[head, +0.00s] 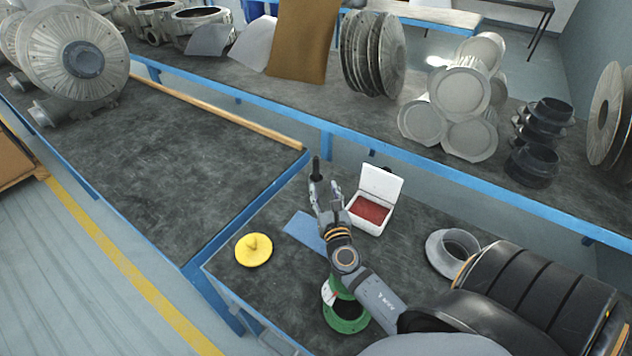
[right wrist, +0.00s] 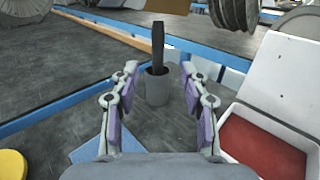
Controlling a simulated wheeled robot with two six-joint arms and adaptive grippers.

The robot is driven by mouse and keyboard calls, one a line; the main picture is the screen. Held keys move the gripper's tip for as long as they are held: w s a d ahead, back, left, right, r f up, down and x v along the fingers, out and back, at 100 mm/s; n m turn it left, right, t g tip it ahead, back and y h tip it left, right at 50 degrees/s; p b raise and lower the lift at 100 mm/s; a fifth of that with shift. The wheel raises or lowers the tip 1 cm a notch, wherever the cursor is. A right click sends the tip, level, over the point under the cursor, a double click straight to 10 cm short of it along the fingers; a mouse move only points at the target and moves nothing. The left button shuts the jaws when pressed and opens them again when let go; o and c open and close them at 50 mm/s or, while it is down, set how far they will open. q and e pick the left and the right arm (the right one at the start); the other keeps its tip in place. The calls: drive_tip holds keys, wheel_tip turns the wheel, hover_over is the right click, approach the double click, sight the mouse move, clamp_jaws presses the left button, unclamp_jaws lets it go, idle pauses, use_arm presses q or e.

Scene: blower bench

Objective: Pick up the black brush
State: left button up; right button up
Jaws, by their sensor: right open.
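The black brush (right wrist: 158,45) stands upright in a small grey cup (right wrist: 157,88), straight ahead between my right fingers in the right wrist view. In the head view the brush (head: 316,167) shows as a dark upright stick just beyond my right gripper (head: 327,194). My right gripper also shows in the right wrist view (right wrist: 158,92); its fingers are wide apart with nothing between their pads. The brush and cup look a little beyond the fingertips, apart from them. The brush's lower end is hidden in the cup. My left gripper is not in view.
An open white box (head: 378,196) with red contents stands close right of my right gripper. A blue sheet (head: 303,229) lies under the arm. A yellow lidded disc (head: 253,250) is to the left, a green flanged part (head: 346,318) nearer. A blue rail (head: 440,170) runs behind.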

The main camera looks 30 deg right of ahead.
sight(317, 169)
drive_tip(key=p+x, duration=0.1)
drive_tip(key=x, duration=0.4)
drive_tip(key=shift+w, duration=0.15)
drive_tip(key=shift+p+x, duration=0.4)
drive_tip(key=shift+x, duration=2.3)
drive_tip(key=shift+a+r, duration=0.1)
drive_tip(key=shift+r, duration=0.1)
drive_tip(key=shift+c, duration=0.5)
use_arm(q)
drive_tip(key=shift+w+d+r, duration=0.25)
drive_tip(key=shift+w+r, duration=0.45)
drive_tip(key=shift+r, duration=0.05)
use_arm(e)
clamp_jaws()
